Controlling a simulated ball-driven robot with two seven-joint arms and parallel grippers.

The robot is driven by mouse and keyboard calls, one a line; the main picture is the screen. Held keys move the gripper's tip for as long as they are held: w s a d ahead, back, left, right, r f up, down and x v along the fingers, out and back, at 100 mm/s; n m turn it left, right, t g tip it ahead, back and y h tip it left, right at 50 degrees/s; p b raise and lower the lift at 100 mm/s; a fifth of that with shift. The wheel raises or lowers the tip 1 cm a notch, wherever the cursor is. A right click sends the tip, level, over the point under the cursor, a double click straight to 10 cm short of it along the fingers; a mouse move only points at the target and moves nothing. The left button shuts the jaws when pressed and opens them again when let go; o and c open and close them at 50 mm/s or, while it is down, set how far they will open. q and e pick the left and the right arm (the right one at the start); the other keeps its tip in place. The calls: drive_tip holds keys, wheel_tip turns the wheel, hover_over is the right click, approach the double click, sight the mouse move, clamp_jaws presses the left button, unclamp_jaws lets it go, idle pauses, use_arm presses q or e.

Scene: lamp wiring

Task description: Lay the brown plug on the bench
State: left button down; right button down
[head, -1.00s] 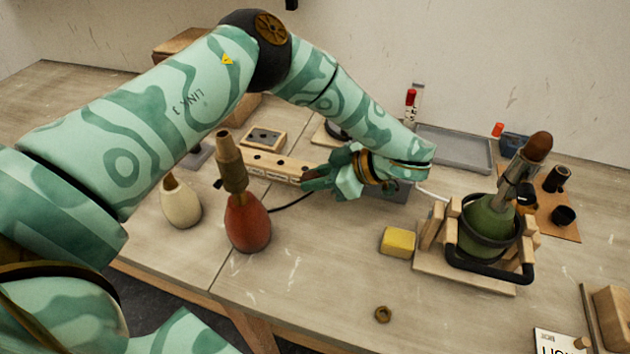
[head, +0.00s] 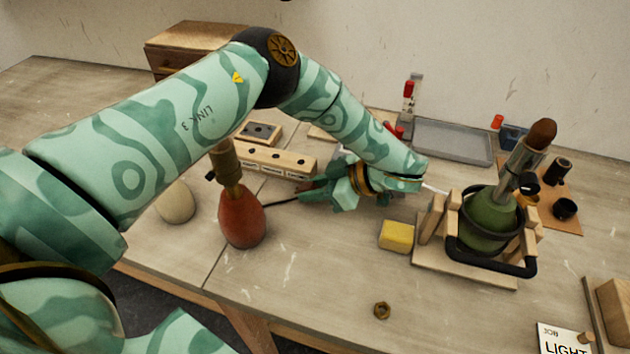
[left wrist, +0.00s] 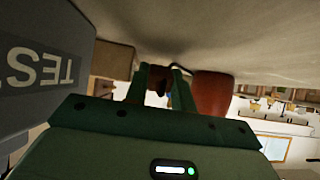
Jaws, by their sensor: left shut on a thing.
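My left gripper (head: 306,196) is low over the bench (head: 300,265), in front of the pale socket strip (head: 262,160). It is shut on the brown plug (left wrist: 154,77), which shows between the two green fingers in the left wrist view. In the head view the fingers mostly hide the plug. A dark cord (head: 282,203) runs from the fingertips left toward the red-brown lamp base (head: 242,218). I cannot tell whether the plug touches the bench. My right gripper is not in view.
A green lamp base (head: 487,222) sits in a wooden cradle (head: 465,270) at right. A yellow block (head: 397,236) and a brass nut (head: 382,310) lie nearby. The front middle bench is mostly clear.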

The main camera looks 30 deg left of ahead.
use_arm(q)
drive_tip(key=shift+f, duration=0.25)
drive_tip(key=c, duration=1.1)
unclamp_jaws()
